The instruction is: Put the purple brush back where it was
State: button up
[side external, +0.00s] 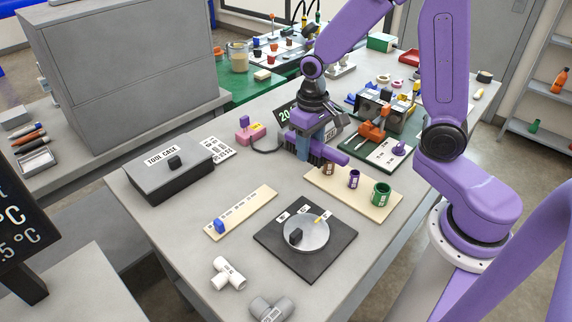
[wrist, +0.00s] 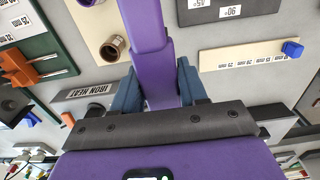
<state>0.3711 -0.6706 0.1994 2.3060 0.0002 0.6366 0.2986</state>
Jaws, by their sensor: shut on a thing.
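The purple brush (side external: 330,152) is held between the fingers of my gripper (side external: 305,148) in the side view, tilted and above the table by the beige socket board (side external: 400,203). In the wrist view the purple brush (wrist: 146,45) runs from between the two blue fingers of my gripper (wrist: 158,80) out past the top edge. My gripper is shut on it. Its far end is out of the wrist view, and I cannot make out bristles. I cannot tell which spot the brush came from.
The socket board carries brown, purple and green cups (side external: 382,193). A dark plate with a round dial (side external: 305,236) lies in front, beside a scale with a blue slider (side external: 221,226). The tool case (side external: 168,165) stands left. An orange clamp (side external: 374,129) stands behind right.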

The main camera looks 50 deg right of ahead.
send_over(286, 176)
notch_tip(286, 176, down, 7)
jog(key=shift+r, duration=0.1)
jog(key=shift+f, duration=1.55)
jog(key=shift+f, duration=0.1)
jog(key=o, duration=1)
jog(key=shift+f, duration=0.1)
